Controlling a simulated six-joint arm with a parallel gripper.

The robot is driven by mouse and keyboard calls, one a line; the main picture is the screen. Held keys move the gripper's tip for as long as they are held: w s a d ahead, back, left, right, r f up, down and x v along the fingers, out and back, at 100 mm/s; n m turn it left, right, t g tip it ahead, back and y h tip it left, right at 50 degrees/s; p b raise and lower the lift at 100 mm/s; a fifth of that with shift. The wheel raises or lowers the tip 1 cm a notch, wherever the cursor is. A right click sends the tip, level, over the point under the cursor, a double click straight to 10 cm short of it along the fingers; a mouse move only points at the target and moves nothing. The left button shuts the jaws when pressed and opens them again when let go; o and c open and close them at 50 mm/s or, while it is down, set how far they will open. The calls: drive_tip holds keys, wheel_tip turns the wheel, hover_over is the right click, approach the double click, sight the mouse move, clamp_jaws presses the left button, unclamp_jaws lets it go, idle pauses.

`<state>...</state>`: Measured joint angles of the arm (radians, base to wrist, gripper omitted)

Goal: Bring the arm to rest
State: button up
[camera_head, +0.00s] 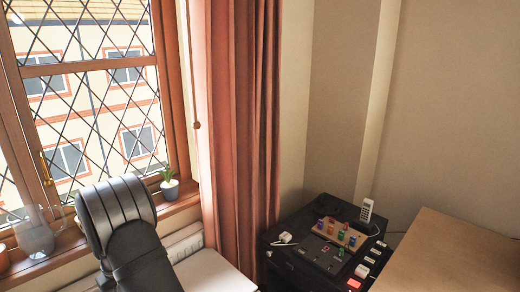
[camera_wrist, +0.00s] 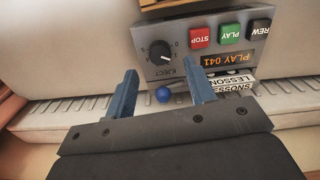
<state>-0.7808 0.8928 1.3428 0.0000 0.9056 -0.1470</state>
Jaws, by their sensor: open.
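My gripper (camera_wrist: 160,68) shows in the wrist view, with its two blue fingers spread wide apart. I see nothing clamped between them. A grey tape player (camera_wrist: 180,71) lies beyond the fingertips, with the right finger overlapping its face in the picture. Its lettering appears upside down. A small blue ball or knob (camera_wrist: 163,95) shows between the fingers; I cannot tell whether it is attached to the player. The gripper cannot be made out in the head view.
A white labelled piece (camera_wrist: 232,86) projects beside the player. In the head view, a dark cabinet (camera_head: 285,262) carries several small items and a phone handset (camera_head: 366,210). A wooden tabletop (camera_head: 450,255) is bare at right. A potted plant (camera_head: 169,187) stands on the windowsill by a curtain (camera_head: 240,110).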

wheel_tip(320, 180, up, 12)
wheel_tip(320, 180, down, 17)
drive_tip(key=shift+r, duration=0.1)
drive_tip(key=shift+r+n, duration=0.1)
drive_tip(key=shift+n, duration=0.7)
drive_tip(key=n, duration=0.6)
wheel_tip(320, 180, up, 7)
drive_tip(key=shift+r, duration=0.8)
